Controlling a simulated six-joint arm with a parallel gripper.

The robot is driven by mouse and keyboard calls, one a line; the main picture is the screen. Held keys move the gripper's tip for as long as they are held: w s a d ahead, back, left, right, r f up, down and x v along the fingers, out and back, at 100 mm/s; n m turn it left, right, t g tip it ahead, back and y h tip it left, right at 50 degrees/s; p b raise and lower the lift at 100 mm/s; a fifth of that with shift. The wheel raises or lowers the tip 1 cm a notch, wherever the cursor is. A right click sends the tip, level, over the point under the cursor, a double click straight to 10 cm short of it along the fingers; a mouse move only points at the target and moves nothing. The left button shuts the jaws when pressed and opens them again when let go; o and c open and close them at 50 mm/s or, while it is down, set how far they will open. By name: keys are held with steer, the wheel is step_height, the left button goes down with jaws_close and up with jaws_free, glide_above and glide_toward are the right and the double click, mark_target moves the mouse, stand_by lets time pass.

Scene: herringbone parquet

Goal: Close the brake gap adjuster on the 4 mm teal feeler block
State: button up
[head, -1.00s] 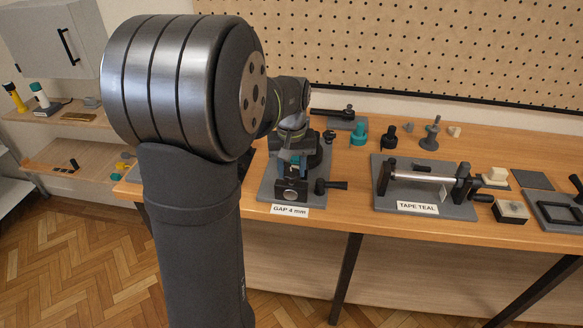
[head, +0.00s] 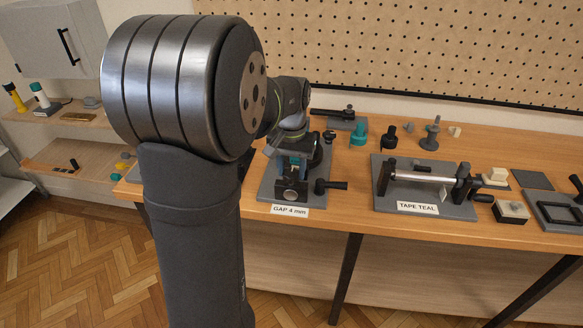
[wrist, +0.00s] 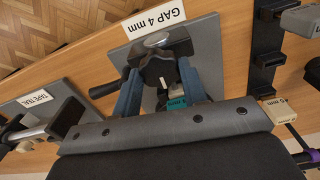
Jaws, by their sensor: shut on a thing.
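The brake gap adjuster stands on a grey plate (head: 262,190) labelled "GAP 4 mm", seen in the head view and at the top of the wrist view. Its dark star-shaped knob (wrist: 157,72) lies between the two blue fingers of my gripper (wrist: 158,68), which is shut on it. The teal feeler block (wrist: 177,103), marked "4 mm", shows just behind the knob, between the fingers. Its contact with the jaws is hidden. In the head view my gripper (head: 291,165) is over the adjuster, partly hidden by my arm.
A side handle (head: 331,185) sticks out right of the adjuster. The "TAPE TEAL" fixture (head: 425,208) stands farther right. Small teal and black pieces (head: 360,135) stand behind. In the wrist view a "5 mm" block (wrist: 276,108) lies right of the gripper.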

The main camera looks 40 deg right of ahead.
mark_target(291, 172)
steer(key=o, duration=1)
steer(key=shift+c, duration=0.2)
steer(key=shift+r, duration=0.1)
step_height(291, 172, up, 17)
steer(key=shift+r, duration=0.1)
